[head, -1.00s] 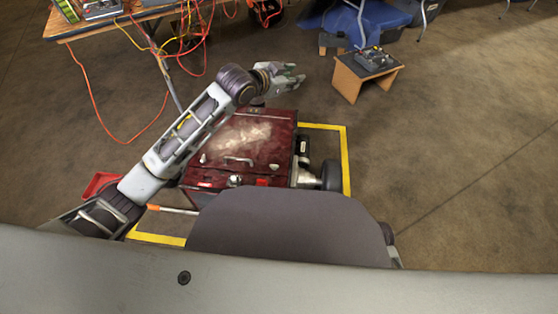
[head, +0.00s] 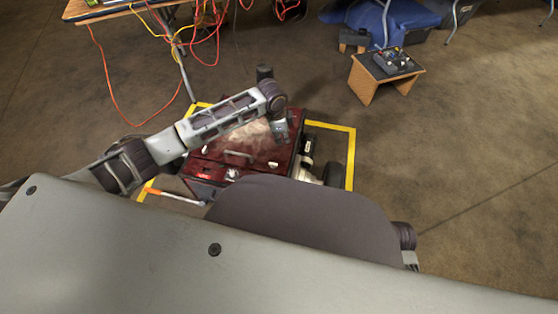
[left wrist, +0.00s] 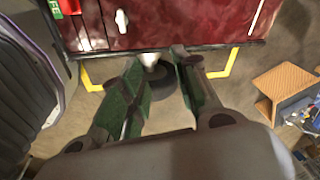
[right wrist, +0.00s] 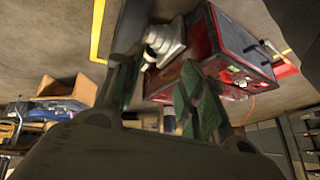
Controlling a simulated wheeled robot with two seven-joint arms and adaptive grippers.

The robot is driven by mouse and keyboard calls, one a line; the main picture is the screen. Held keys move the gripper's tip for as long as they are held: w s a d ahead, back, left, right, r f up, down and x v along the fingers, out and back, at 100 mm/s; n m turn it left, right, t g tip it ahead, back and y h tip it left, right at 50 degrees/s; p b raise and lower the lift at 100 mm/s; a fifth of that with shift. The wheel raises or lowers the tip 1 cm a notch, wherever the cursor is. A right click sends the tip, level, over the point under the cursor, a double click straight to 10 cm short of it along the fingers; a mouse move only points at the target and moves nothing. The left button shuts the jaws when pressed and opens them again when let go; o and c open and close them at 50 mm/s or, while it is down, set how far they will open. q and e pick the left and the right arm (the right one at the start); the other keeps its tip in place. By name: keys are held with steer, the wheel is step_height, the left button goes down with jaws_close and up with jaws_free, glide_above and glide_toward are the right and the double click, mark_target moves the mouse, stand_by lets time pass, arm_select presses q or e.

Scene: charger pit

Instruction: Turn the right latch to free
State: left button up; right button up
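The dark red box (head: 225,160) stands on the floor beyond my body. A small pale latch (head: 272,164) is near the right end of its lid; a similar pale knob (left wrist: 122,20) shows in the left wrist view, beyond my fingers. Whether the latch is turned is too small to tell. My left gripper (head: 280,130) hangs above the box's right end, pointing down. In the left wrist view its fingers (left wrist: 161,65) are apart, with nothing between them.
Yellow floor tape (head: 351,150) frames the box. A low wooden stool (head: 385,76) stands to the right, and a table with hanging cables (head: 130,12) is at the back left.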

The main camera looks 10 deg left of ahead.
mark_target(273, 165)
arm_select(q)
steer(key=s+a+m, duration=0.1)
steer(key=s+m+g, duration=0.1)
steer(key=s+a+m+g+y, duration=0.1)
steer(key=s, duration=0.1)
steer(key=shift+a+f, duration=0.35)
arm_select(e)
steer(key=shift+s+d+f+g, duration=0.25)
steer(key=shift+s, duration=0.2)
steer(key=shift+s+d+f+g, duration=0.25)
steer(key=shift+s, duration=0.2)
arm_select(q)
steer(key=shift+f, duration=0.1)
arm_select(e)
steer(key=shift+f, duration=0.1)
